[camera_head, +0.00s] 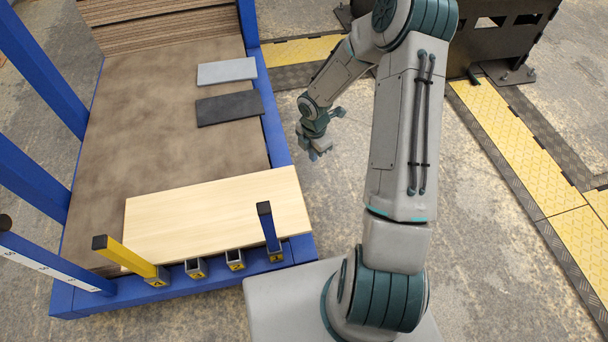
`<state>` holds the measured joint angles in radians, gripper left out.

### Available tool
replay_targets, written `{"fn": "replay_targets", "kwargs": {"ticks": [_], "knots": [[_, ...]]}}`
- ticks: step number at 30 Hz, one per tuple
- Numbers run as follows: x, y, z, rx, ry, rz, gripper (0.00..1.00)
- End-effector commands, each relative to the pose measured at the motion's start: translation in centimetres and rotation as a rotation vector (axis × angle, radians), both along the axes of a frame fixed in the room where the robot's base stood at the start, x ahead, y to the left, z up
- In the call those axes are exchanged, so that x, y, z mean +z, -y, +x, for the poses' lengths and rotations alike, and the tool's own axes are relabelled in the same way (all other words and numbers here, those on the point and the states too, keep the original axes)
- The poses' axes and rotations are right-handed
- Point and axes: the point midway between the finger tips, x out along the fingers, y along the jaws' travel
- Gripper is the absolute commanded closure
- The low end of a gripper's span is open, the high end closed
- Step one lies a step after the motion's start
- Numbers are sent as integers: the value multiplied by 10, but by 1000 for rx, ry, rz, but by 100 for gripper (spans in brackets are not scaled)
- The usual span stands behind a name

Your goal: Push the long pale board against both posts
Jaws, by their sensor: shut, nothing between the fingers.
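The long pale board (215,212) lies flat across the near end of the brown deck (150,130), and its right end covers part of the blue side rim. A yellow post (125,257) leans near the board's left near corner. A short dark blue post (268,226) stands near its right near corner and overlaps it in the picture. I cannot tell whether the board touches either post. My gripper (314,156) is shut and empty, beyond the deck's right rim, above and right of the board's far right corner, apart from it.
A light grey slab (227,71) and a dark grey slab (229,109) lie on the deck's far right. Empty sockets (235,260) line the near rim. Blue uprights (40,65) stand along the left. Bare deck lies between the slabs and the board.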

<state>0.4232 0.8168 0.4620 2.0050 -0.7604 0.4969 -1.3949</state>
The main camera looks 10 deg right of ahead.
Motion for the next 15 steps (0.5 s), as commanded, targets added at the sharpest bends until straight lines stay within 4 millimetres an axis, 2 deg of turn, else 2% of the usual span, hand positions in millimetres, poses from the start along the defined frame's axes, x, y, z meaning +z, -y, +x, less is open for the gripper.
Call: {"fn": "replay_targets", "kwargs": {"ticks": [5,15], "knots": [[-20,-1,0,15,-1,5,100],[-93,-1,0,12,-3,4,100]]}}
